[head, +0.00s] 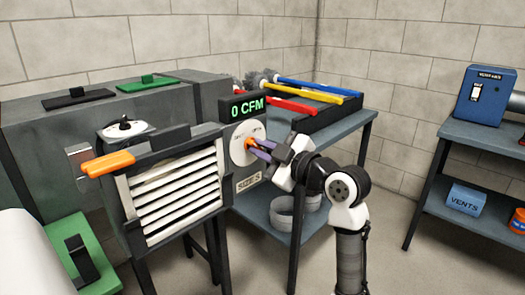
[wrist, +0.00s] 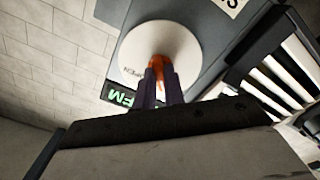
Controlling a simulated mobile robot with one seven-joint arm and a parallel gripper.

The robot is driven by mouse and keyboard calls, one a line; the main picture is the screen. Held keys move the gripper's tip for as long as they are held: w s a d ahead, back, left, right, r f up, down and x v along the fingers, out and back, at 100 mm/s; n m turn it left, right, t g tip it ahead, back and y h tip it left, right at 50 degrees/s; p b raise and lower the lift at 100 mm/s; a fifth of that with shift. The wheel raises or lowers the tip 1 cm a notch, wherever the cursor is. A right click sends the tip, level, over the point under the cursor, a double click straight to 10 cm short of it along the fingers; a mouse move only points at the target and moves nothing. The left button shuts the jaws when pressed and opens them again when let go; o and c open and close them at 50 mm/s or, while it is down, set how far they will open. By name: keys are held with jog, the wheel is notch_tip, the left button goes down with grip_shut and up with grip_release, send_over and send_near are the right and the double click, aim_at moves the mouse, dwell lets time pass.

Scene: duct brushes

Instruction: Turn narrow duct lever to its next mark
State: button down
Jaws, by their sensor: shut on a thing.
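The orange lever (head: 249,143) sits on a round white dial (head: 238,151) on the side of the duct, under a green "0 CFM" display (head: 248,107) and above a "SIZE S" plate (head: 249,180). The dial bears small dark lettering, partly hidden by my gripper. My gripper (head: 257,148), with purple fingers, is shut on the lever at the dial's face. In the wrist view, the lever (wrist: 156,63) shows between the fingertips, in front of the white dial (wrist: 185,45). The lever's exact angle against the marks is hard to tell.
A white louvred vent (head: 178,185) with a separate larger orange handle (head: 108,163) stands left of the dial. Behind it, a table holds red, yellow and blue-handled brushes (head: 307,89). A blue box (head: 487,95) stands on the right table. Open floor lies between the tables.

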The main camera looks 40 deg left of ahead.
jog(key=c, duration=1.5)
grip_release()
jog(key=d, duration=0.9)
jog(key=s+d, duration=0.1)
jog(key=d, duration=0.3)
jog(key=shift+s+d, duration=0.1)
jog(key=shift+d, duration=0.3)
